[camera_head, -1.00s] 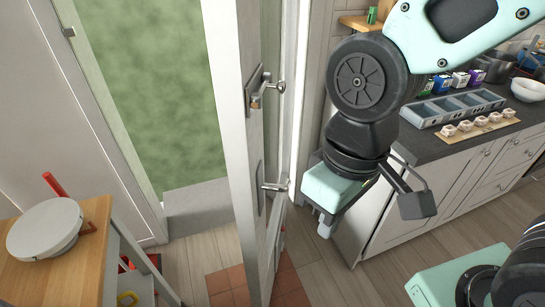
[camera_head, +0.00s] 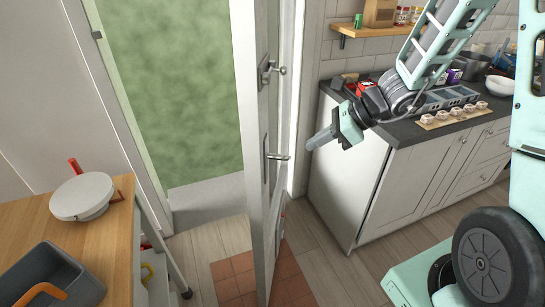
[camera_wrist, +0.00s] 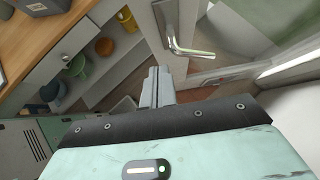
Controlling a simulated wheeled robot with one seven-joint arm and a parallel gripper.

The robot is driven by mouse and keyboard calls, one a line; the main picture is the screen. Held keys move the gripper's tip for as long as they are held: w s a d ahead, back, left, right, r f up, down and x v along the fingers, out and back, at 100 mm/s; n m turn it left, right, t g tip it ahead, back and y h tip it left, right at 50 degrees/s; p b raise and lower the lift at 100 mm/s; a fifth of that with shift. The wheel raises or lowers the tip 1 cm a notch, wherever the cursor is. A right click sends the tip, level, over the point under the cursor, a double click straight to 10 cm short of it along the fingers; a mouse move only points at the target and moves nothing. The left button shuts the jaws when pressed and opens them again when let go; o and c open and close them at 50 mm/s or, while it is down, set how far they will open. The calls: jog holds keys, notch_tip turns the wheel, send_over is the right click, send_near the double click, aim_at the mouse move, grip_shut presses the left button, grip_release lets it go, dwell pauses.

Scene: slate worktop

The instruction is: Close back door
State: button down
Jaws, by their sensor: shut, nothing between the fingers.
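The back door (camera_head: 257,190) is a white panel that stands open, seen nearly edge-on in the middle of the head view. It has an upper handle (camera_head: 274,69) and a lower lever handle (camera_head: 277,156). The doorway (camera_head: 170,90) to its left shows green outside. My gripper (camera_head: 310,145) is shut and empty, to the right of the door at about the lower handle's height. It appears apart from the door. In the wrist view my gripper (camera_wrist: 156,75) points ahead, with a lever handle (camera_wrist: 185,48) up and to its right.
A wooden-topped trolley (camera_head: 105,235) with a round white lidded pan (camera_head: 82,196) and a dark grey bin (camera_head: 50,278) stands at left. A grey worktop (camera_head: 410,130) over white cabinets stands at right. Wooden floor (camera_head: 325,265) is clear between.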

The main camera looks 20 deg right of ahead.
aim_at(263, 161)
jog(key=x, duration=0.3)
jog(key=a+r+p+x, duration=0.1)
jog(key=x, duration=0.6)
jog(key=shift+w+a+r+p, duration=0.2)
jog(key=shift+w+r+p, duration=0.05)
jog(key=shift+r+p, duration=0.1)
jog(key=shift+w+a+f, duration=0.15)
jog(key=shift+w+a, duration=0.2)
jog(key=shift+a, duration=0.1)
